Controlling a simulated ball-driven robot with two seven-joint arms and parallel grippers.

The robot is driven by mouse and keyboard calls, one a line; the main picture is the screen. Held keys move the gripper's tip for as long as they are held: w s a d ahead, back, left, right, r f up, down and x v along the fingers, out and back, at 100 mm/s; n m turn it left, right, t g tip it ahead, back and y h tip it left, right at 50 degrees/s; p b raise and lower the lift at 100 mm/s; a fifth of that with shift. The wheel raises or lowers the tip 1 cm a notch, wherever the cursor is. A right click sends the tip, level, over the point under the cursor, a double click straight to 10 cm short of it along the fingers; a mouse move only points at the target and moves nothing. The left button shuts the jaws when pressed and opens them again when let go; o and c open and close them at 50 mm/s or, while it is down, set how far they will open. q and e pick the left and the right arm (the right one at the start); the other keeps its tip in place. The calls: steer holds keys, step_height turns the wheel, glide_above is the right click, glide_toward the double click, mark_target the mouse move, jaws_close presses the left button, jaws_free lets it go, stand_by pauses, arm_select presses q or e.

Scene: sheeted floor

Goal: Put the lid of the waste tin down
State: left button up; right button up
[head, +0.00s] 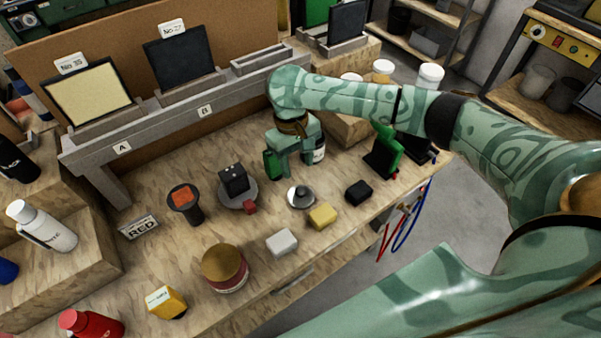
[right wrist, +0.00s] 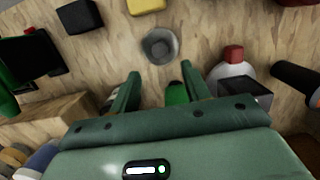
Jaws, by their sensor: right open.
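A small grey round piece with a raised middle (head: 300,197), which looks like a lid with a knob, lies on the bench. It also shows in the right wrist view (right wrist: 160,46), just beyond the fingertips. My right gripper (head: 293,172) points down close behind it, apart from it, open with nothing held. Its two fingers (right wrist: 160,78) stand apart in the right wrist view. A round tin with a brown top (head: 225,266) stands at the bench front; I cannot tell whether it is the waste tin. My left gripper is not in view.
A grey disc (head: 238,199) carries a black cube (head: 233,179), with a red cube (head: 249,207) beside it. Yellow (head: 323,215), white (head: 282,242) and black (head: 358,192) blocks lie near the front edge. A green stand (head: 383,155) is to the right.

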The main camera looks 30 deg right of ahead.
steer(key=shift+w+r+p, duration=0.15)
steer(key=shift+r+p, duration=0.05)
steer(key=shift+r, duration=0.6)
steer(key=shift+w+r+p, duration=0.1)
steer(key=shift+r+p, duration=0.05)
steer(key=shift+r, duration=0.65)
